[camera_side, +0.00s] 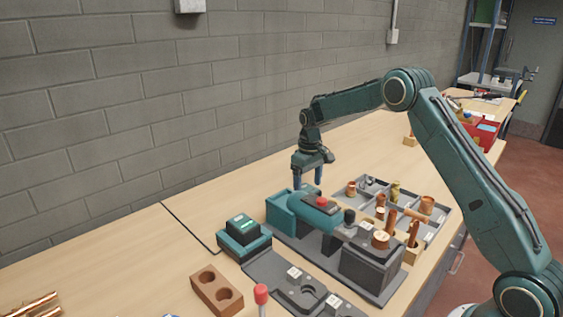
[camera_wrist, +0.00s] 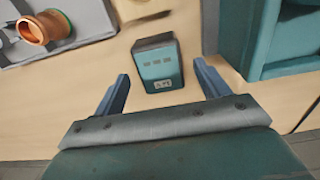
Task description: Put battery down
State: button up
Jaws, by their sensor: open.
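The battery (camera_wrist: 158,66) is a small dark block with a teal face, contacts and a white label. In the wrist view it sits on the bare wooden table, upright as far as I can tell. My gripper (camera_wrist: 162,72) is open, with one finger to each side of the battery and a gap on both sides. In the side view my gripper (camera_side: 307,180) points down above the far side of the teal holder (camera_side: 281,212). The battery under it does not show there; the holder seems to hide it. The height of my fingers above the battery is unclear.
A teal charger-like unit (camera_side: 243,237) with a lit green display stands left of the holder. A teal tool (camera_side: 315,209) with a red button lies right of it. A grey divided tray (camera_side: 440,222) holds copper fittings. Free table (camera_side: 140,245) lies to the left.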

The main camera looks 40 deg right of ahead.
aim_at(308, 188)
notch_tip(308, 188, up, 10)
dwell(0.5)
dwell(0.5)
jog(key=s+a+r+t, duration=0.1)
jog(key=s+a+r, duration=0.4)
jog(key=s+r, duration=0.3)
jog(key=s+a+r+t, duration=0.2)
jog(key=s+a+r, duration=0.35)
jog(key=s, duration=0.45)
jog(key=s+a+f+t, duration=0.1)
jog(key=s+a+f, duration=0.1)
jog(key=s, duration=0.8)
jog(key=s+a+f+t, duration=0.1)
jog(key=s+a+f, duration=0.1)
jog(key=s, duration=0.7)
jog(key=shift+s+f+t, duration=0.15)
jog(key=shift+s+t, duration=0.15)
jog(key=shift+s, duration=0.05)
